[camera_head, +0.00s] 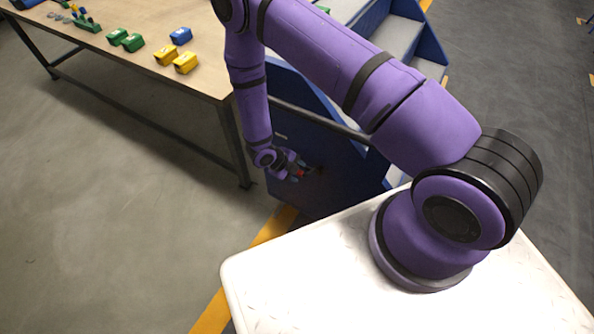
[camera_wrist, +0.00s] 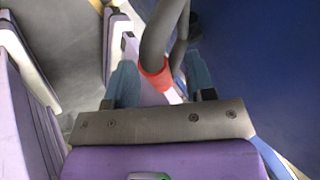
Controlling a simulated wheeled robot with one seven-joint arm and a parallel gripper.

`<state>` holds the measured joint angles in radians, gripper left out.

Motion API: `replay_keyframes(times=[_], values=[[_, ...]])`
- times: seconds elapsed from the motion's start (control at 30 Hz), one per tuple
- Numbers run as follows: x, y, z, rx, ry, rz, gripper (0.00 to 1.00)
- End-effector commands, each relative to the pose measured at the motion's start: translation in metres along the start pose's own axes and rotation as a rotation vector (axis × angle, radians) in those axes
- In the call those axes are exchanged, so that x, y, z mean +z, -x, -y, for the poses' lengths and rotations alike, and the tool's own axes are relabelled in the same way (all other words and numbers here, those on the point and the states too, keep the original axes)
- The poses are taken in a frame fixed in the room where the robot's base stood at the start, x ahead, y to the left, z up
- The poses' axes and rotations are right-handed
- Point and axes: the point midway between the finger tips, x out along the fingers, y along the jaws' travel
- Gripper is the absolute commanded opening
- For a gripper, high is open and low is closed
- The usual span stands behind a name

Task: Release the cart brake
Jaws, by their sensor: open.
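The blue cart (camera_head: 285,140) stands beyond my white base, with its dark side panel facing my gripper (camera_head: 299,170). A small red part shows at the fingertips in the head view. In the wrist view, a dark grey bent bar (camera_wrist: 160,35) with a red band (camera_wrist: 155,76) comes down between the two fingers of my gripper (camera_wrist: 160,84). The fingers are apart, one on each side of the band. I take the bar and band to be the brake lever, though its lower end is mostly hidden. I cannot tell whether either finger touches it.
A wooden workbench (camera_head: 130,60) stands at the left, with green boxes (camera_head: 125,40), yellow boxes (camera_head: 175,60) and a blue box (camera_head: 181,36) on it. A grey rail (camera_head: 318,120) runs along the cart near my forearm. Open grey floor (camera_head: 110,220) lies in front of the bench.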

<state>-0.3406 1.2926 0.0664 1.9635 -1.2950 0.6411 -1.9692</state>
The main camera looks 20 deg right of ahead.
Motion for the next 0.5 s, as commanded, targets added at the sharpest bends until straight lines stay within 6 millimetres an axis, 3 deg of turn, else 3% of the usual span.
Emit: replay_keyframes(times=[0.3,0.5], values=[[0.001,0.058,0.001,0.001,-0.001,0.003,0.50],[0.001,0.087,0.001,0.000,-0.001,0.003,0.50]])
